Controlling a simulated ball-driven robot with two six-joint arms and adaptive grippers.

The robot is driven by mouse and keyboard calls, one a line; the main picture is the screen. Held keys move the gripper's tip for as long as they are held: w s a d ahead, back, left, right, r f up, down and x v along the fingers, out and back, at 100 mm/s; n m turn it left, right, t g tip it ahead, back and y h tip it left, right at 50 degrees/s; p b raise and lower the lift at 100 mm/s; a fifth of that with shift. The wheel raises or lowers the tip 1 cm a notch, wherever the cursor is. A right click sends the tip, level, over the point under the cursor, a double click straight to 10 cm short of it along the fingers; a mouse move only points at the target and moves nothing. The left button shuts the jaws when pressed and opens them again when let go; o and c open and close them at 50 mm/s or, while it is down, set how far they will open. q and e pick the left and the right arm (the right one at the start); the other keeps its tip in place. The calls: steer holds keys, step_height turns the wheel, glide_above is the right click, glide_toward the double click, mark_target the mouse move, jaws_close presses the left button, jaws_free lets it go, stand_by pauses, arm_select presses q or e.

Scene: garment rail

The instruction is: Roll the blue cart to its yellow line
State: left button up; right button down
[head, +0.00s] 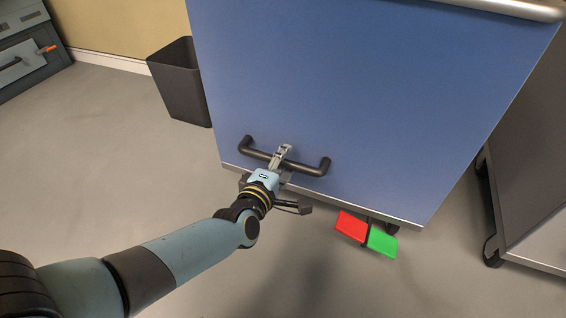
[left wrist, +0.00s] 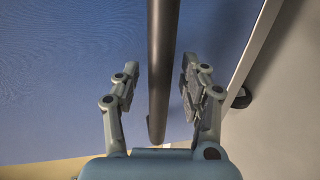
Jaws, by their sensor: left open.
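The blue cart (head: 350,90) fills the upper middle of the head view and also shows in the left wrist view (left wrist: 60,70). A black bar handle (head: 312,168) is fixed low on its front panel. My left gripper (head: 283,152) is at the middle of this handle. In the left wrist view its fingers (left wrist: 158,88) are open, one on each side of the handle bar (left wrist: 162,50), with gaps showing. A red pedal (head: 351,226) and a green pedal (head: 382,242) stick out below the cart's lower edge. The yellow line is not visible. My right gripper is out of view.
A dark bin (head: 180,82) stands on the floor just left of the cart. A grey cabinet on casters (head: 530,190) stands close on the right. A dark grey unit (head: 28,50) is at the far upper left. The floor in front is clear.

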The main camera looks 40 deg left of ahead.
arm_select(q)
steer(key=shift+c, duration=0.3)
jaws_close()
